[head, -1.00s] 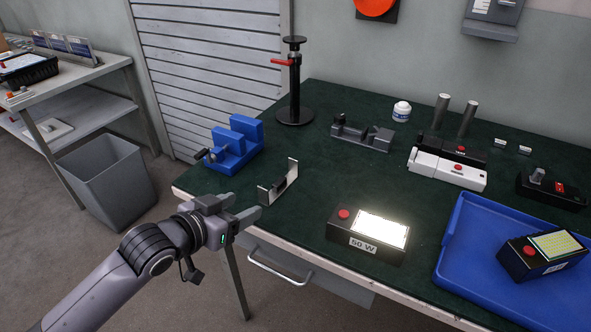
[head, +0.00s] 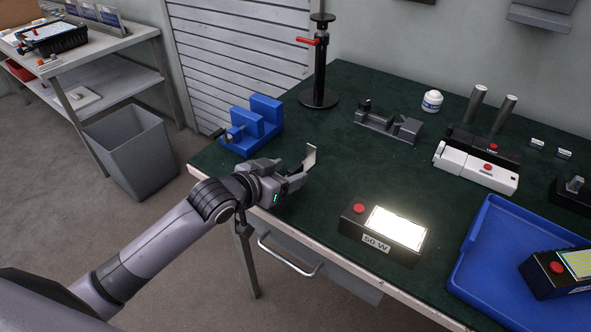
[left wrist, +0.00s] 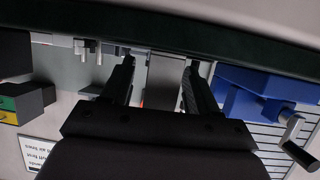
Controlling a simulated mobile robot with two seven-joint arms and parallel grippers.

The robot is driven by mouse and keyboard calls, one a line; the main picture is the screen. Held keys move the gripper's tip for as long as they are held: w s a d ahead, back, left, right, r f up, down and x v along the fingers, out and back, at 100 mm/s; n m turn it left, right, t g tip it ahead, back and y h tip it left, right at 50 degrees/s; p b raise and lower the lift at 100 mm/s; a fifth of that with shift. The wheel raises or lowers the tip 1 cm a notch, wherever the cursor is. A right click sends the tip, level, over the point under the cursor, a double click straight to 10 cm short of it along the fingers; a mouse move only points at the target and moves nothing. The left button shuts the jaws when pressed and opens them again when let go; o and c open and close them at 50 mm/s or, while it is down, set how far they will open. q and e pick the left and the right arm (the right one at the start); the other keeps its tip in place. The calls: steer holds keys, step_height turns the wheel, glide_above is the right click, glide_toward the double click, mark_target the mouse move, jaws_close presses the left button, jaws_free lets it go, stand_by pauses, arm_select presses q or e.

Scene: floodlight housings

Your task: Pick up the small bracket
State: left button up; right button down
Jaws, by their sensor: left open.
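The small bracket (head: 310,158), a grey bent metal piece with an upright end plate, stands on the green bench mat near its front left edge. My left gripper (head: 294,177) is at the bracket and hides most of it in the head view. In the left wrist view, the two dark fingers of the left gripper (left wrist: 160,78) are apart. A grey plate, which looks like the bracket (left wrist: 163,82), shows between them; whether they touch it I cannot tell. My right gripper is not in view.
A blue vise (head: 250,128) stands left of the bracket, close to the gripper. A lit 50 W floodlight housing (head: 375,254) is to the right, beside a blue tray (head: 480,262). A black stand (head: 319,97) rises behind. The mat between bracket and floodlight is clear.

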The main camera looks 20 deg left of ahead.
arm_select(q)
steer(key=shift+w+d+f, duration=0.15)
steer(key=shift+w+d, duration=0.05)
steer(key=shift+w, duration=0.2)
steer(key=c, duration=1.1)
